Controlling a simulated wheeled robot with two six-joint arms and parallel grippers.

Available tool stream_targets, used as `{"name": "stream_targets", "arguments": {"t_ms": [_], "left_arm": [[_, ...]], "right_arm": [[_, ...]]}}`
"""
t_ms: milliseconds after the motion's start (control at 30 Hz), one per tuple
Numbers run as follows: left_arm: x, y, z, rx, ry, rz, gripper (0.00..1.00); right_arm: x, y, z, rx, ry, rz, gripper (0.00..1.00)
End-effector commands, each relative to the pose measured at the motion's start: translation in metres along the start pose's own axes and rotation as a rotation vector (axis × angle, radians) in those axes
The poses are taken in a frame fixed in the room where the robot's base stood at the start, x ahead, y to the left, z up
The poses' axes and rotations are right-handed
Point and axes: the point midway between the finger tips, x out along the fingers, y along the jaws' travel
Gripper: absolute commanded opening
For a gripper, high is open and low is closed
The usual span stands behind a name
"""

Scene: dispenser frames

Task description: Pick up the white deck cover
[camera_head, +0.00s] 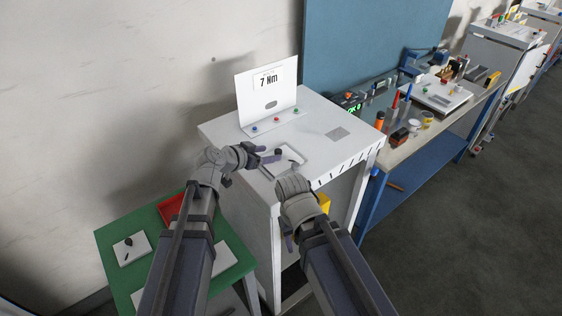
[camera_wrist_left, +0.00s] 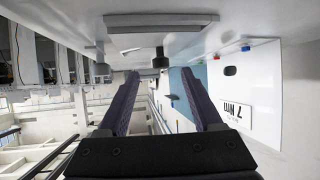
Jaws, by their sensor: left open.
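A white plate with grey edges, which looks like the deck cover (camera_head: 290,163), lies on top of the white cabinet (camera_head: 318,118). A small dark knob (camera_head: 278,152) stands at it; the knob also shows in the left wrist view (camera_wrist_left: 161,61). My left gripper (camera_head: 268,155) is open and low over the cabinet top, its fingers pointing at the knob. In the left wrist view the gripper (camera_wrist_left: 162,82) has the knob between and just beyond its fingertips, with no grip on it. My right gripper (camera_head: 289,236) hangs beside the cabinet front, mostly hidden by its own wrist.
An upright white panel marked 7 Nm (camera_head: 268,92) with coloured buttons stands at the cabinet's back. A green table (camera_head: 112,240) at lower left bears a red tray (camera_head: 172,208) and white plates. A cluttered workbench (camera_head: 440,125) stands to the right. Open floor lies beyond it.

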Motion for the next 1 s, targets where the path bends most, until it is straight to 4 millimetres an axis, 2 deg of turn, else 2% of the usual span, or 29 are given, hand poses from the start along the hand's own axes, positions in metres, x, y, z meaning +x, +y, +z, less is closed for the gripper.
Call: {"name": "stream_targets", "arguments": {"t_ms": [33, 267, 600, 833, 867, 1000], "left_arm": [[0.008, -0.001, 0.001, 0.0, 0.0, 0.001, 0.67], [0.013, 0.0, 0.001, 0.0, 0.001, 0.0, 0.67], [0.058, -0.003, 0.002, 0.0, 0.001, 0.0, 0.67], [0.059, -0.001, 0.0, 0.0, 0.001, -0.001, 0.67], [0.059, -0.001, 0.0, -0.001, 0.001, -0.001, 0.66], [0.059, -0.001, 0.0, 0.0, 0.001, 0.0, 0.5]], "right_arm": [[0.005, 0.0, -0.001, 0.0, 0.0, 0.0, 0.5], [0.007, -0.001, -0.001, 0.001, 0.001, 0.0, 0.5], [0.03, -0.003, -0.002, -0.001, 0.001, 0.001, 0.5], [0.029, -0.003, -0.002, -0.002, 0.001, 0.001, 0.5], [0.029, -0.003, -0.002, -0.002, 0.001, 0.001, 0.5], [0.029, -0.003, -0.002, -0.002, 0.001, 0.001, 0.5]]}}
